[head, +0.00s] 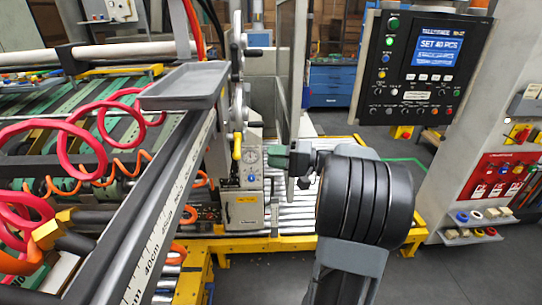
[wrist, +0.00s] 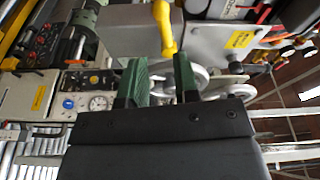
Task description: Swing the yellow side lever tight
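The yellow side lever (head: 237,146) is a short handle on the side of the grey machine housing with the dial, left of my gripper in the head view. In the wrist view the lever (wrist: 163,25) comes down from the top edge, and its rounded end lies just beyond the fingertips. My gripper (wrist: 159,72) has two green fingers set apart, with nothing between them. In the head view my gripper (head: 277,157) points left toward the machine, with a gap between it and the lever. My arm hides part of the area behind it.
A round dial (head: 250,154) sits below the lever. A grey tray (head: 184,86) and a ruled rail (head: 150,240) are at left, with red coiled hoses (head: 75,130). A control panel (head: 424,66) hangs at right. Silver rollers (head: 285,205) lie below my gripper.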

